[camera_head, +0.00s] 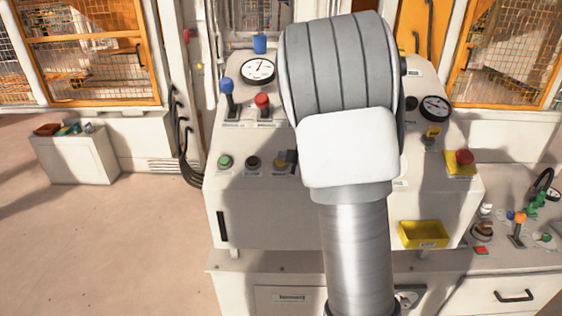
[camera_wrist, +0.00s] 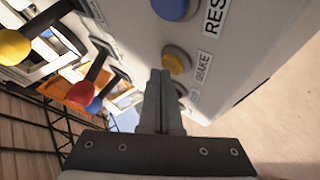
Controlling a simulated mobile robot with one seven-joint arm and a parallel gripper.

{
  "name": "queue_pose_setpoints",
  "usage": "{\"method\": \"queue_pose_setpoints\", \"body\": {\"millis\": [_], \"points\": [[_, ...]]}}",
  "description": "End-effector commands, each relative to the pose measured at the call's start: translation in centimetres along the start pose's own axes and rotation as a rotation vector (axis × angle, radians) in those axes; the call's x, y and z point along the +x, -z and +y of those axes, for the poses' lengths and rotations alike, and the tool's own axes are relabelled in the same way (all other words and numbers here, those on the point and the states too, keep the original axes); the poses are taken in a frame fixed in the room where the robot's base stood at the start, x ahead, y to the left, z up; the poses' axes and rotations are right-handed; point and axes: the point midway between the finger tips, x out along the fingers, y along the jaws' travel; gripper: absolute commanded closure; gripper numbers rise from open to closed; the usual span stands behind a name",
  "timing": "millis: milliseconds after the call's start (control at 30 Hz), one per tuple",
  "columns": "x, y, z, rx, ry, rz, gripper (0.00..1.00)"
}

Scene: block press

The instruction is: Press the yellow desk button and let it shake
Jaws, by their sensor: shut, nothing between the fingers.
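The yellow button (camera_head: 279,163) is on the sloped panel of the white desk (camera_head: 237,205), at the right end of the visible button row. In the wrist view the yellow button (camera_wrist: 176,62) is round with a grey collar, beside a partly readable label. My gripper (camera_wrist: 160,74) is shut and empty. Its fingertips lie just below and left of the yellow button in that view; I cannot tell whether they touch it. In the head view my arm hides most of the gripper; a dark part of it (camera_head: 291,158) shows right beside the button.
A green button (camera_head: 225,161) and a black button (camera_head: 252,162) sit left of the yellow one. A blue button (camera_wrist: 176,6) is beyond it in the wrist view. Blue (camera_head: 227,88) and red (camera_head: 262,101) levers stand behind. A red button on a yellow base (camera_head: 464,158) is at right.

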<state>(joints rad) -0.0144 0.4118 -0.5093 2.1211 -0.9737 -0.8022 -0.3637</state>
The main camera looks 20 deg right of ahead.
Motion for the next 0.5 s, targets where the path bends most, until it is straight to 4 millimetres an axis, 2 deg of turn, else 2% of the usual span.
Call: {"method": "queue_pose_setpoints", "body": {"millis": [500], "points": [[0.47,-0.39,-0.36,0.0,0.0,-0.001,1.0]]}}
